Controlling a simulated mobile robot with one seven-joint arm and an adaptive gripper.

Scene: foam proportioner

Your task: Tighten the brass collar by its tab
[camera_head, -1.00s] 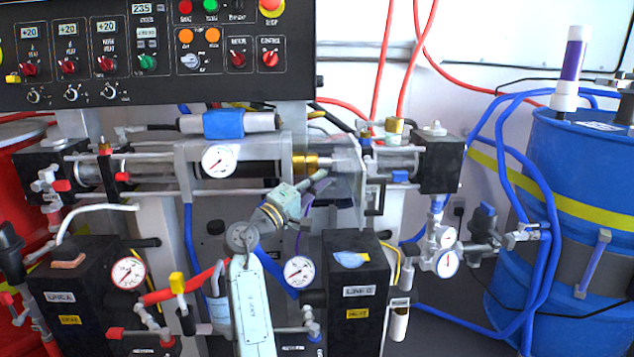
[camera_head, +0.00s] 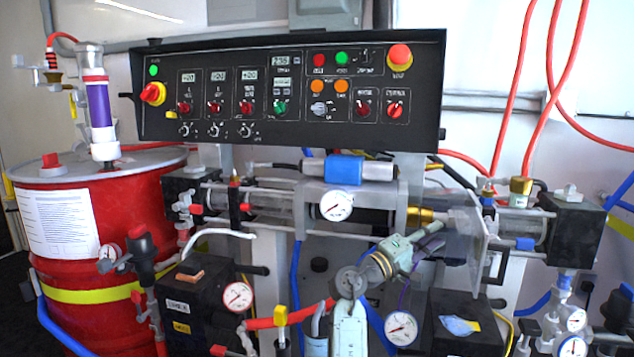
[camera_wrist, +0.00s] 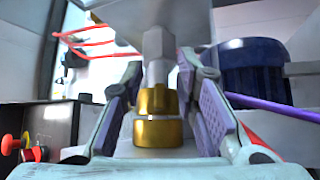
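The brass collar (camera_head: 420,216) sits on the horizontal pump shaft, right of the dark cylinder. In the wrist view a stepped brass piece (camera_wrist: 157,132), which looks like this collar, stands in line with a grey metal shaft. My gripper (camera_head: 432,235) is just below and in front of the collar in the head view. In the wrist view its two padded fingers (camera_wrist: 163,100) are apart, one on each side of the brass piece, with visible gaps.
A clear guard plate (camera_head: 473,240) stands just right of my gripper. A pressure gauge (camera_head: 336,205) and the black control panel (camera_head: 290,90) are left and above. A red drum (camera_head: 140,210) stands at the left. Hoses run close below.

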